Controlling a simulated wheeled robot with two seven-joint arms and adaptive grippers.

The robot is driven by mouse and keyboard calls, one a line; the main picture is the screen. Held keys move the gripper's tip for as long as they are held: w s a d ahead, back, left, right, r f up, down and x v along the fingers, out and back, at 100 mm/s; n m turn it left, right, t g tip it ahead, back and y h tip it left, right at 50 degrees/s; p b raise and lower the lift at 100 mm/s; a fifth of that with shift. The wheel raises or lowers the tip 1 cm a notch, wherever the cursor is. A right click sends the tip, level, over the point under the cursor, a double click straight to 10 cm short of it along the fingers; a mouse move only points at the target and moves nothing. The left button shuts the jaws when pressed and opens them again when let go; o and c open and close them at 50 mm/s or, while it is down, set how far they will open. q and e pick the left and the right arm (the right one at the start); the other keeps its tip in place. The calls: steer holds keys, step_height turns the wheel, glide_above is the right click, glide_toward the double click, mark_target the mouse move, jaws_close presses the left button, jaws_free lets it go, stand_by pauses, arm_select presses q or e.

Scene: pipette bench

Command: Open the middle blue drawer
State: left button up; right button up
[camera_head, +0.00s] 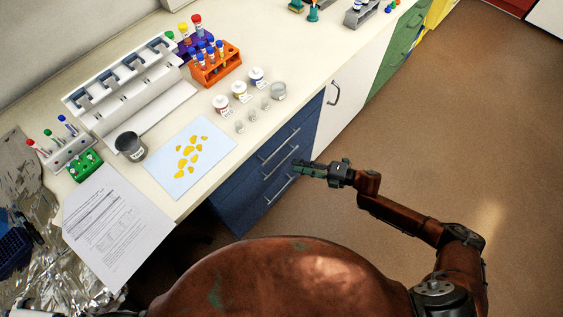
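The blue drawer cabinet (240,205) stands under the white bench, with several bar handles on its front. The middle blue drawer (262,172) appears flush with the cabinet front, with a slim metal handle (281,162). My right gripper (298,168) reaches in from the right, its fingers pointing left at the right end of the drawer fronts. Its fingertips are close to the right end of the middle handle; I cannot tell whether they touch it. The finger gap is too small to judge. My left gripper is out of view.
On the bench (300,70) stand an orange tube rack (216,68), small jars (240,90), a grey beaker (130,146) and a blue sheet with yellow pieces (170,170). A white cabinet door (345,95) adjoins the drawers. The brown floor (470,130) at right is clear.

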mark_target(282, 162)
steer(key=b+x, duration=0.1)
steer(key=x, duration=0.6)
steer(key=shift+w+a, duration=0.15)
steer(key=shift+a, duration=0.2)
steer(key=shift+c, duration=0.2)
jaws_close()
